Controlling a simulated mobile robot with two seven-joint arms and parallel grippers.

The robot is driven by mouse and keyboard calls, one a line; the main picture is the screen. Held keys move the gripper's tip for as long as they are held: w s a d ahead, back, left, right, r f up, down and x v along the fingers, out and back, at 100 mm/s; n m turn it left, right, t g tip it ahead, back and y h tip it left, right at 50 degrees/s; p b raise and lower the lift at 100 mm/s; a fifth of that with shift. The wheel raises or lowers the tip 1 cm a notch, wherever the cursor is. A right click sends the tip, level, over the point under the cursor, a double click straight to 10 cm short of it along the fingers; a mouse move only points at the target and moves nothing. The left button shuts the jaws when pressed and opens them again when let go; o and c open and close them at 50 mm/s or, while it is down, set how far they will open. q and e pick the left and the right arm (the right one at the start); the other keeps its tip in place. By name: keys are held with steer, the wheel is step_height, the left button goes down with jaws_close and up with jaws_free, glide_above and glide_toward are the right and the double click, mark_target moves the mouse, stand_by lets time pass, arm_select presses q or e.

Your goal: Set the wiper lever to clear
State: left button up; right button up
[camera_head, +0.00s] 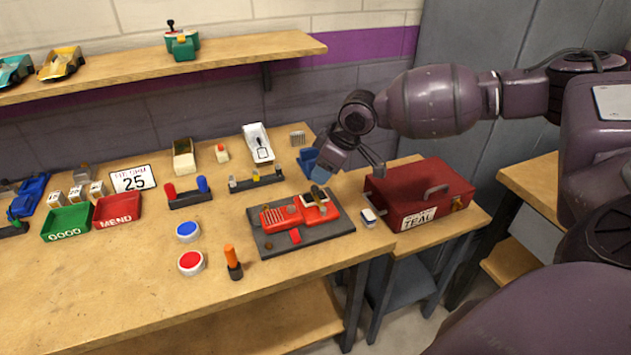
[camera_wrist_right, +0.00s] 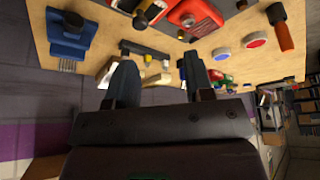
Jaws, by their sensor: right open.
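No lever here is labelled as the wiper lever, so I cannot tell for sure which it is. A white upright holder (camera_head: 258,143) with a dark ring and thin dark stem stands at the back of the bench. My right gripper (camera_head: 350,168) is open and empty above the back right of the bench, right of this holder and near a blue fixture (camera_head: 308,162). In the right wrist view its two fingers (camera_wrist_right: 160,70) are spread, with small bench parts beyond them. My left gripper is in neither view.
A red car (camera_head: 298,212) lies on a dark base in front of the gripper. A red toolbox (camera_head: 420,192) stands to the right. A dark rack (camera_head: 256,180) and red and blue buttons are further left. The front left bench is clear.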

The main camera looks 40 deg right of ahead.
mark_target(315, 187)
steer(key=shift+m, duration=0.5)
steer(key=w+f, duration=0.1)
steer(key=f, duration=0.1)
steer(key=w+f+b, duration=0.1)
steer(key=f, duration=0.1)
steer(key=w+f+b, duration=0.1)
steer(key=f, duration=0.2)
steer(key=shift+w+d, duration=0.25)
steer(key=shift+d, duration=0.15)
steer(key=shift+w+a+f, duration=0.1)
steer(key=shift+f, duration=0.1)
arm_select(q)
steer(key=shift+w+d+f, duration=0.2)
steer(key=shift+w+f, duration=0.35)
arm_select(e)
jaws_close()
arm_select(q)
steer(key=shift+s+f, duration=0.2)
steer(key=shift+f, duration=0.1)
